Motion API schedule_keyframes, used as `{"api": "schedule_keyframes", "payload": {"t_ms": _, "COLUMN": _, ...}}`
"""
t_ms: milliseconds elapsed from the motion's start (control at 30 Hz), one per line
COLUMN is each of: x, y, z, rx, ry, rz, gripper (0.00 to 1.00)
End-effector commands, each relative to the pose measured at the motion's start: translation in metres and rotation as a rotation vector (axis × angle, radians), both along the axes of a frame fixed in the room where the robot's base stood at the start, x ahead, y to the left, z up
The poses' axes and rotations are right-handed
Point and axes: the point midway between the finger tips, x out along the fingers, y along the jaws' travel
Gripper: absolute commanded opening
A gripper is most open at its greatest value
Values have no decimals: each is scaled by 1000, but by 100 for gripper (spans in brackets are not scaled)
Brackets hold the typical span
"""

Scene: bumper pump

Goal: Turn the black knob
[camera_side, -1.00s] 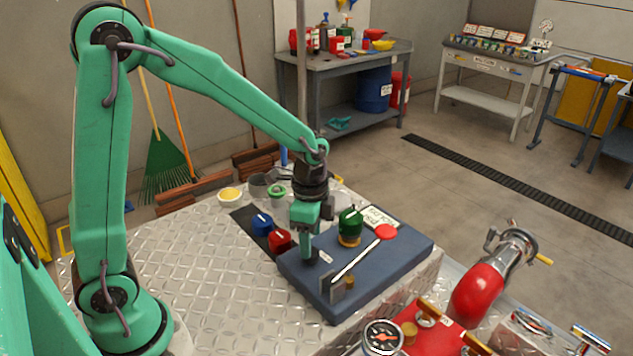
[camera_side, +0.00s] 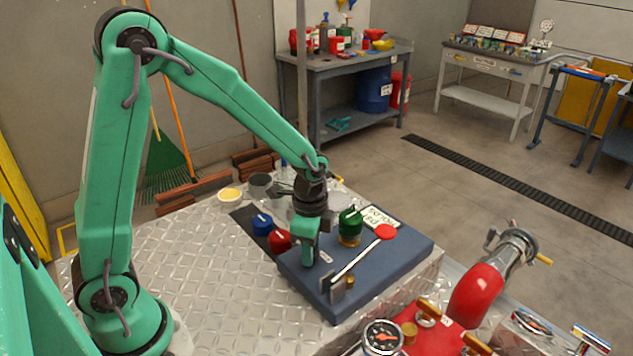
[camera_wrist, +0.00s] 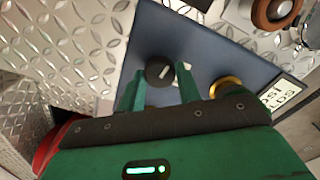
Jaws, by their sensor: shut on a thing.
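The black knob (camera_wrist: 160,72) sits on the dark blue panel (camera_wrist: 150,25) and has a pale pointer mark on its top. In the wrist view my gripper (camera_wrist: 161,82) has one green finger on each side of it, shut on it. In the side view my gripper (camera_side: 308,260) points down onto the near left part of the panel (camera_side: 400,257). The knob is hidden behind the fingers there.
A green knob (camera_side: 350,222) on a brass collar stands right of my gripper. A lever with a red end (camera_side: 385,232) lies in front. Red (camera_side: 279,241) and blue (camera_side: 262,225) knobs stand to the left. Bare diamond plate (camera_side: 200,275) lies left of the panel.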

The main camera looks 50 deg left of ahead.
Motion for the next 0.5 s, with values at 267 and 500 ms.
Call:
{"api": "schedule_keyframes", "payload": {"t_ms": 267, "x": 0, "y": 0, "z": 0, "rx": -1, "ry": 1, "rz": -29, "gripper": 11}}
{"api": "schedule_keyframes", "payload": {"t_ms": 500, "x": 0, "y": 0, "z": 0, "rx": -1, "ry": 1, "rz": -131, "gripper": 11}}
